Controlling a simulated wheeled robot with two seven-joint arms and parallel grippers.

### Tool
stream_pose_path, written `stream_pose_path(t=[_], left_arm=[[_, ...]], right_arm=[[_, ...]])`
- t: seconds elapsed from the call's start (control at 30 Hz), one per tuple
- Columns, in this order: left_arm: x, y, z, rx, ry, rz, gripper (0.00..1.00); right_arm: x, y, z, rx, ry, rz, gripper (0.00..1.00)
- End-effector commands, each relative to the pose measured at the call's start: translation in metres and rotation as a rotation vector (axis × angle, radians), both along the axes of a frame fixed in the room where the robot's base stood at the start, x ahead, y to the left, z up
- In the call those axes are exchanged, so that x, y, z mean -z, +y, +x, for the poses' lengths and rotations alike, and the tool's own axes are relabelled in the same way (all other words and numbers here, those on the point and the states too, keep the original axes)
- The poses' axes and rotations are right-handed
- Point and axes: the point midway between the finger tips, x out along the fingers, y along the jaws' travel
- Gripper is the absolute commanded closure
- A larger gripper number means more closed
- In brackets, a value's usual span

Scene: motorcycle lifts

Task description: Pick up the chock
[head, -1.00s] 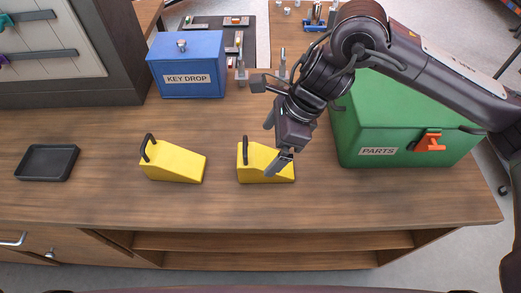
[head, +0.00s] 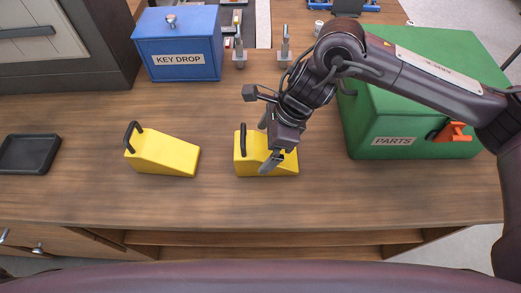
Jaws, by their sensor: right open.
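Two yellow wedge chocks with black loop handles lie on the wooden bench. The left chock (head: 165,154) stands apart from my arm. The right chock (head: 250,158) is partly hidden behind my right gripper (head: 267,145). My right gripper is open, with its fingers over the right part of that chock, to the right of its upright black handle (head: 242,140). I cannot tell whether the fingers touch the chock. Nothing is seen between the fingers. My left gripper is not in view.
A green PARTS box (head: 410,120) with an orange latch stands right of my gripper. A blue KEY DROP box (head: 180,45) stands at the back left. A black tray (head: 28,154) lies at the far left. The wooden bench (head: 190,205) is clear along its front.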

Motion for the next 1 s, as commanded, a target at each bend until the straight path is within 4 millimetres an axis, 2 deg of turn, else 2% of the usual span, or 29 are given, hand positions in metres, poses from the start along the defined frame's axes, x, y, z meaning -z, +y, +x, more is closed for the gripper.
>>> stream_pose_path(t=[0.03, 0.2, 0.5, 1.0], left_arm=[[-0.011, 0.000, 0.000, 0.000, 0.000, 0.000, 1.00], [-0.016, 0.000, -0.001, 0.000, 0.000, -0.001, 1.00], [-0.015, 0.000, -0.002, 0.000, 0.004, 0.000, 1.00], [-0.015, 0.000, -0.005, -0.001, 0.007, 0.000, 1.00]], right_arm=[[0.003, 0.003, -0.002, 0.000, 0.005, -0.002, 0.02], [0.025, 0.011, -0.003, 0.001, 0.004, -0.001, 0.02], [0.030, 0.013, -0.002, 0.000, 0.000, 0.000, 0.03], [0.030, 0.012, -0.002, 0.001, 0.000, 0.000, 0.69]])
